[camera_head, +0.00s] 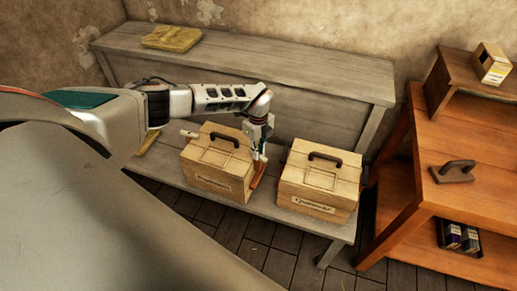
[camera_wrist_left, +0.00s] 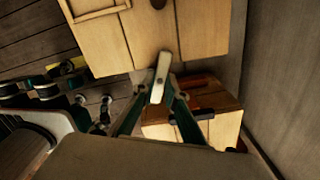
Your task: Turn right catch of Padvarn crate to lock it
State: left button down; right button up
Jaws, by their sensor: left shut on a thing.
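The crate on the left of the bench, a pale wooden box (camera_head: 205,172) with a dark lid handle, has a front label too small to read surely; I take it as the Padvarn crate. Its large wooden face fills the top of the left wrist view (camera_wrist_left: 200,30). My left gripper (camera_head: 259,154) is at its right side, fingers pointing down. In the left wrist view the gripper (camera_wrist_left: 160,98) is shut on the right catch (camera_wrist_left: 162,70), a pale bar reaching past the crate's edge. The left catch (camera_head: 189,134) sticks out at the other side.
A similar crate (camera_head: 318,180) stands close on the right, leaving a narrow gap with a reddish-brown piece (camera_head: 258,178). The grey bench (camera_head: 285,213) has a raised back shelf (camera_head: 300,75). An orange-brown wooden stand (camera_head: 415,200) is at the far right.

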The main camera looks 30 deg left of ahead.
pick_arm(q)
jog(key=shift+n, duration=2.2)
jog(key=c, duration=2)
grip_release()
jog(key=shift+c, duration=0.2)
jog(key=shift+r, duration=0.1)
notch_tip(320, 180, up, 12)
